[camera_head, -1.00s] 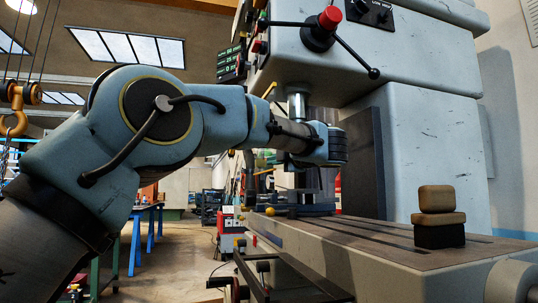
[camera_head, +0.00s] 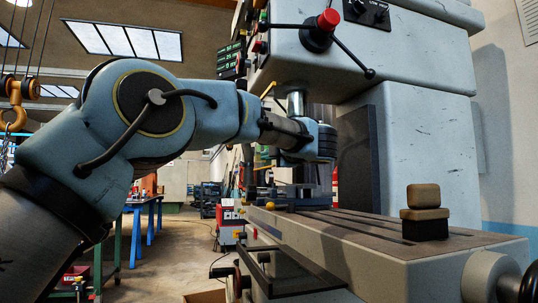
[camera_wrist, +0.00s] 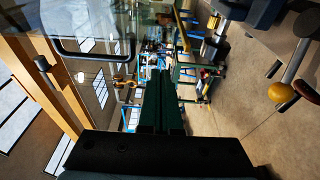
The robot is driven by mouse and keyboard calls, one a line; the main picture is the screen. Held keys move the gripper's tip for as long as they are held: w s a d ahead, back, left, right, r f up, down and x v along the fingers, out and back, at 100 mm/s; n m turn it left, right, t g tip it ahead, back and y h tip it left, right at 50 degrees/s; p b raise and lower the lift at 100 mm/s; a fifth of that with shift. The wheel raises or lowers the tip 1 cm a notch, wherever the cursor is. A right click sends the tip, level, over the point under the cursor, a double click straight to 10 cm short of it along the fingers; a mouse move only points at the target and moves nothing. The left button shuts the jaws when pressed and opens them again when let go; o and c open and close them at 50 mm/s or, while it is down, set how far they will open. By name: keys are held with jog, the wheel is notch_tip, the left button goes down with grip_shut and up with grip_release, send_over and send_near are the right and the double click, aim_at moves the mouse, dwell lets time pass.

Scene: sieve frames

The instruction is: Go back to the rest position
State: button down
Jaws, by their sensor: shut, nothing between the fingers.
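My arm reaches from the lower left of the head view toward the machine. Its wrist end (camera_head: 320,142) is in front of the machine column, above the machine table. The fingers cannot be made out there. In the wrist view my gripper (camera_wrist: 163,75) shows as two dark green fingers lying side by side, shut with nothing between them. The shop floor and benches show beyond the fingers.
A grey-blue milling machine (camera_head: 430,140) with lever handles stands at the right. A stack of tan and black blocks (camera_head: 424,212) sits on its table (camera_head: 365,232). A yellow hook (camera_head: 14,110) hangs at the left. A blue-legged bench (camera_head: 146,215) stands behind open floor (camera_head: 185,250).

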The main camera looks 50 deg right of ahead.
jog(key=s+d, duration=0.1)
jog(key=s, duration=0.6)
jog(key=shift+s+f+p, duration=0.15)
jog(key=shift+s+p, duration=0.2)
jog(key=shift+p, duration=0.1)
